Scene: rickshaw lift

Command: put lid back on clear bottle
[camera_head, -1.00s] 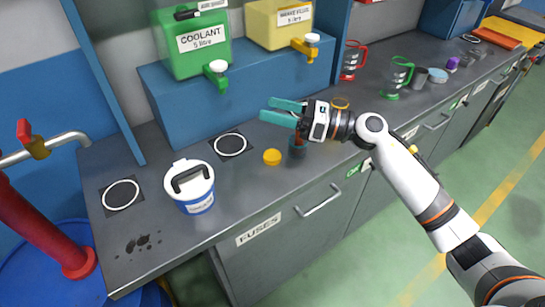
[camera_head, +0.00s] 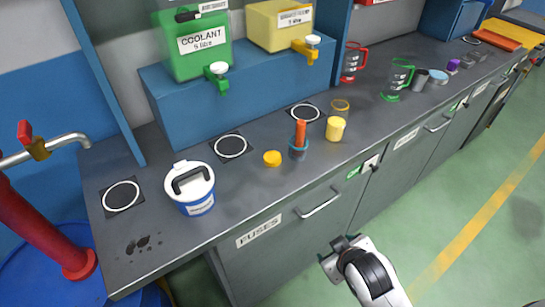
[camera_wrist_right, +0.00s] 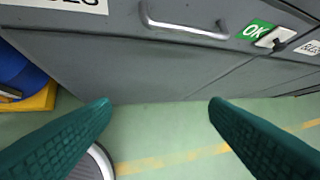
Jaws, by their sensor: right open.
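A yellow lid (camera_head: 272,158) lies flat on the grey counter, left of an orange-handled tool (camera_head: 300,132) standing in a small blue-grey holder (camera_head: 298,152). The clear bottle (camera_head: 339,119) seems to be the see-through container with yellow contents and an amber rim, right of the tool; its top looks uncovered. My right gripper (camera_head: 341,246) is low in front of the drawers, away from the counter top. In the right wrist view its teal fingers (camera_wrist_right: 160,125) are wide apart with nothing between them. My left gripper is not in view.
A white-and-blue lidded tub (camera_head: 192,188) stands on the left of the counter (camera_head: 240,190). Green coolant (camera_head: 195,45) and yellow (camera_head: 280,25) containers sit on a blue shelf behind. Drawer handles (camera_head: 318,203) project from the front. Red and green jugs (camera_head: 397,78) stand farther right.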

